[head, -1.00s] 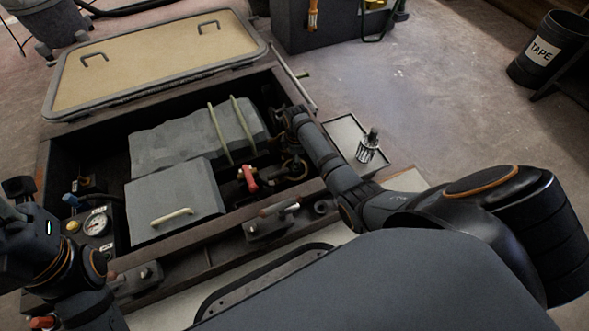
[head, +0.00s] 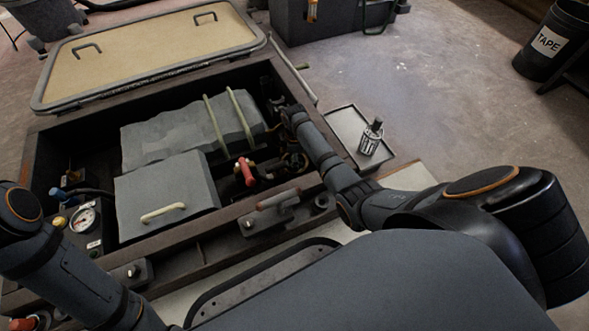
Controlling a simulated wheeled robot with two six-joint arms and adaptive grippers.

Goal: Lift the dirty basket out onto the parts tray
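A small ribbed basket (head: 370,143) with a dark top stands upright on the parts tray (head: 343,121), right of the open hatch. I cannot tell from here whether it is clean or dirty. My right arm reaches over the hatch's right edge. Its wrist is above the fittings (head: 293,161) at the right end of the bay, and its fingers cannot be made out there. No second basket can be made out; the arm and shadow cover part of that corner. My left arm is at the lower left, with its gripper outside the picture.
The bay holds a grey block with two pale straps (head: 165,140) and a grey box with a handle (head: 160,195). A red-handled valve (head: 245,171) is near the fittings. A gauge (head: 83,218) is at left. The hatch lid (head: 150,50) lies open behind.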

